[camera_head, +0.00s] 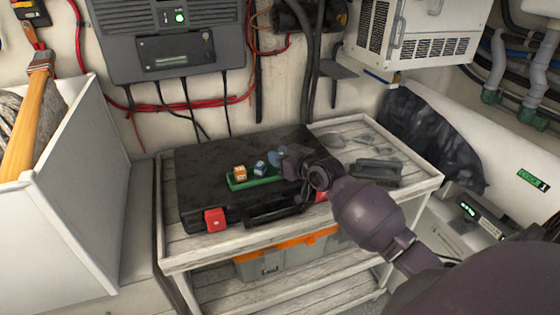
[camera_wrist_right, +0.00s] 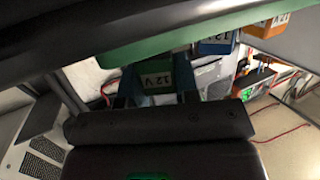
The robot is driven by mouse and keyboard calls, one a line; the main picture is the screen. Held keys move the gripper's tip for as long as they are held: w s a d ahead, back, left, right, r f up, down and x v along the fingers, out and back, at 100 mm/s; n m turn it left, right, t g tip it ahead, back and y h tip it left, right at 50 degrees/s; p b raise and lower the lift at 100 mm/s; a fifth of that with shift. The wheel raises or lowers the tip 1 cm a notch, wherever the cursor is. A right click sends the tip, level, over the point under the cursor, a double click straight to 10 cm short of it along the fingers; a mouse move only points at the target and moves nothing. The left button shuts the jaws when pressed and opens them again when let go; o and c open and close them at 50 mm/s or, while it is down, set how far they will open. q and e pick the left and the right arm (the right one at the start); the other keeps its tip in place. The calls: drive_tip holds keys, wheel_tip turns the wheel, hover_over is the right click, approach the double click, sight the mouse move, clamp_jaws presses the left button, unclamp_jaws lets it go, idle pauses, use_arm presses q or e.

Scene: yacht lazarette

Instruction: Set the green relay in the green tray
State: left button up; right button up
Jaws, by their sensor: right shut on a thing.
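The green tray (camera_head: 240,186) lies on a black case, with an orange relay (camera_head: 240,172) and a blue relay (camera_head: 260,167) in its left and middle part. My right gripper (camera_head: 284,158) is at the tray's right end, and its wrist hides what it holds in the head view. In the right wrist view the gripper (camera_wrist_right: 157,82) is shut on the green relay (camera_wrist_right: 154,77), which has a 12 V label. The green tray's edge (camera_wrist_right: 140,45) overlaps the relay there, so I cannot tell whether it touches the tray floor. The left gripper is out of view.
The black case (camera_head: 205,170) lies on a wooden cart (camera_head: 178,258). A grey tool-like item (camera_head: 375,170) lies right of it. A white open bin (camera_head: 75,215) stands at the left, and a grey wall unit (camera_head: 170,50) hangs behind.

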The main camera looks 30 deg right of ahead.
drive_tip(key=shift+f, duration=0.75)
drive_tip(key=shift+f, duration=0.2)
drive_tip(key=o, duration=0.6)
drive_tip(key=shift+r, duration=0.15)
drive_tip(key=shift+s+r, duration=0.1)
drive_tip(key=shift+s, duration=0.05)
drive_tip(key=v, duration=1.1)
drive_tip(key=s+a+f+g+h, duration=0.1)
drive_tip(key=s+a+f, duration=0.3)
drive_tip(key=s+f, duration=0.2)
drive_tip(key=s+a+f+g, duration=0.1)
drive_tip(key=s+a+f, duration=0.3)
drive_tip(key=s+f, duration=0.2)
drive_tip(key=s+a+f+g+h, duration=0.1)
drive_tip(key=s+a+f, duration=0.3)
drive_tip(key=f, duration=0.5)
drive_tip(key=shift+s+f+m+g+h, duration=0.15)
drive_tip(key=shift+s+f+m, duration=0.05)
drive_tip(key=shift+s, duration=0.4)
drive_tip(key=shift+s+f+m+g+h, duration=0.15)
drive_tip(key=shift+s+m, duration=0.05)
drive_tip(key=shift+s, duration=0.45)
